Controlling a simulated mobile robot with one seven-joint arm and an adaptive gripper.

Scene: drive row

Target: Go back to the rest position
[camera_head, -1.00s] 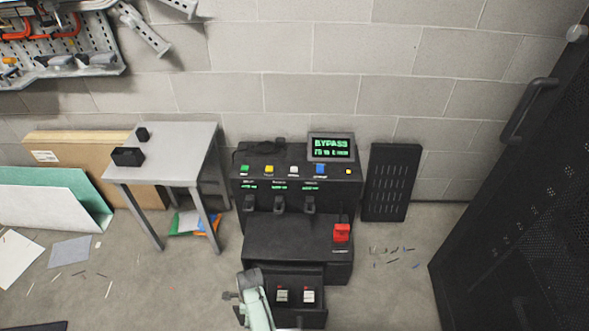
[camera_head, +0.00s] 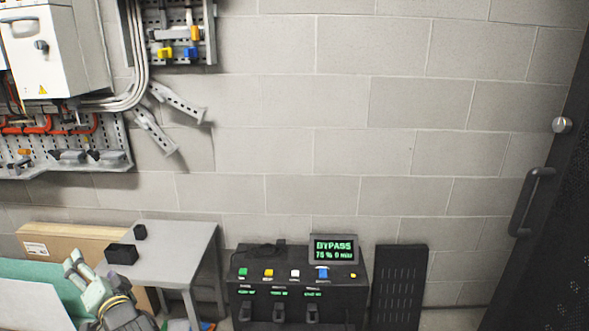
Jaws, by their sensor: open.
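My gripper (camera_head: 80,271) is at the lower left of the head view, raised in front of the grey table and the green board. Its fingers point up and to the left. They stand apart and nothing shows between them. The black control console (camera_head: 300,274) stands against the wall at the bottom centre. Its screen (camera_head: 333,248) reads BYPASS in green, with a smaller line below. The console's lower part is cut off by the frame edge.
A grey table (camera_head: 185,238) with two black blocks stands left of the console. A cardboard panel (camera_head: 70,240) and a green board (camera_head: 45,280) lean behind my gripper. A black slotted panel (camera_head: 399,285) and a dark cabinet door with a handle (camera_head: 531,202) are at right.

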